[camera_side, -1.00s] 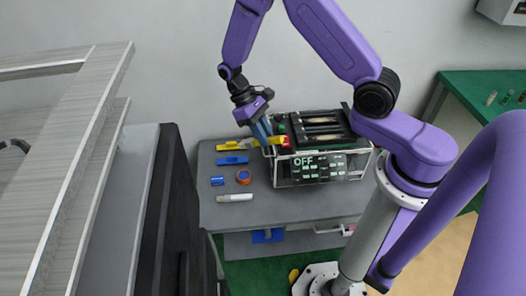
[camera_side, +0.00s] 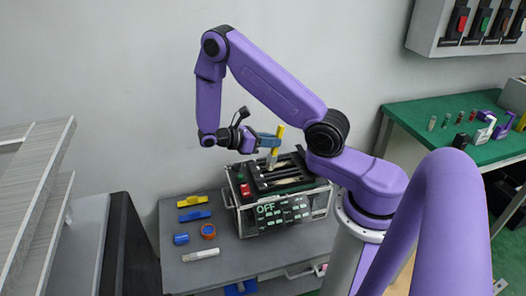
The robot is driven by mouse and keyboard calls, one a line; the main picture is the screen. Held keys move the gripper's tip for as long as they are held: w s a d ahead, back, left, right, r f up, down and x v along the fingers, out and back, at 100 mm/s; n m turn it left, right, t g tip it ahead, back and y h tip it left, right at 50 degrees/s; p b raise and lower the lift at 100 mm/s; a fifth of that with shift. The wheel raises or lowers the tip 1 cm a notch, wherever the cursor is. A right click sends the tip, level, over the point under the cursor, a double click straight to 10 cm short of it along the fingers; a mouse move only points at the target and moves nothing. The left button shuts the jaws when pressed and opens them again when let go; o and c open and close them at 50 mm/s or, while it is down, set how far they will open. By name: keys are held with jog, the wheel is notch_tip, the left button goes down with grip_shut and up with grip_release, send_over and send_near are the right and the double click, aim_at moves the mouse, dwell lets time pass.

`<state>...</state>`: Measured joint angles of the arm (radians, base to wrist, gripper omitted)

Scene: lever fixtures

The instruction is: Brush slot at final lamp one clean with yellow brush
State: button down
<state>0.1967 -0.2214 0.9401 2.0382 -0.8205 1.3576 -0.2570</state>
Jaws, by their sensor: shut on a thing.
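My gripper (camera_side: 277,141) is shut on the yellow brush (camera_side: 280,131). The brush is upright, its yellow handle above the fingers and its pale lower end (camera_side: 272,158) pointing down. It is over the far part of the box's top; I cannot tell whether the lower end touches a slot. The box (camera_side: 237,218) has a metal frame, clear sides and a dark top with long slots (camera_side: 280,180). Its front panel (camera_side: 284,212) reads "OFF" with several small green marks. I cannot tell which slot belongs to lamp one.
Left of the box on the grey table (camera_side: 235,262) lie a yellow tool (camera_side: 192,201), a blue tool (camera_side: 194,216), a blue cylinder (camera_side: 181,239), an orange-and-blue ring (camera_side: 208,231) and a white marker (camera_side: 201,254). A red button (camera_side: 245,190) is at the box's left. A green bench (camera_side: 470,140) stands right.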

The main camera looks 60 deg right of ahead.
aim_at(270, 155)
jog(key=shift+w+d+n+h, duration=0.25)
jog(key=shift+d+n+h, duration=0.05)
jog(key=shift+d+h, duration=0.1)
jog(key=shift+a+r, duration=0.1)
jog(key=shift+t, duration=0.3)
jog(key=shift+f, duration=3.3)
jog(key=shift+f, duration=0.85)
jog(key=s+d, duration=0.8)
jog(key=shift+s+d, duration=0.3)
jog(key=shift+d, duration=0.1)
jog(key=shift+r, duration=0.35)
dwell(0.5)
